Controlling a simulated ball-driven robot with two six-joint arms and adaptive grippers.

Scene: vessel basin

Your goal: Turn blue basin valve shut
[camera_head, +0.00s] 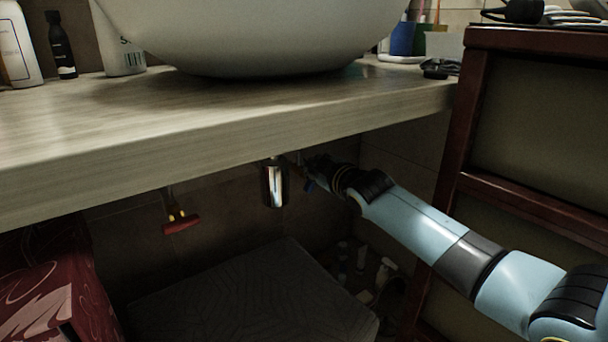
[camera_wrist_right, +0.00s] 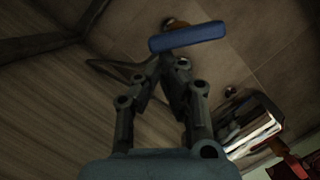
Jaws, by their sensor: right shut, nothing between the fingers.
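The blue valve handle (camera_wrist_right: 187,37) is a flat bar on a brass-coloured fitting, large in the right wrist view and lying slightly tilted across the picture. In the head view only a small blue bit (camera_head: 309,185) shows beside my right gripper (camera_head: 314,170), under the counter. In the wrist view my right gripper (camera_wrist_right: 168,66) is shut and empty, its fingertips just below the blue bar in the picture. I cannot tell whether they touch it. My left gripper is not in view.
A red valve handle (camera_head: 181,224) hangs further left under the counter (camera_head: 250,125). A chrome drain trap (camera_head: 274,184) is close left of my right gripper. A dark wooden cabinet (camera_head: 470,120) stands right of my arm. A grey box (camera_head: 250,295) lies below.

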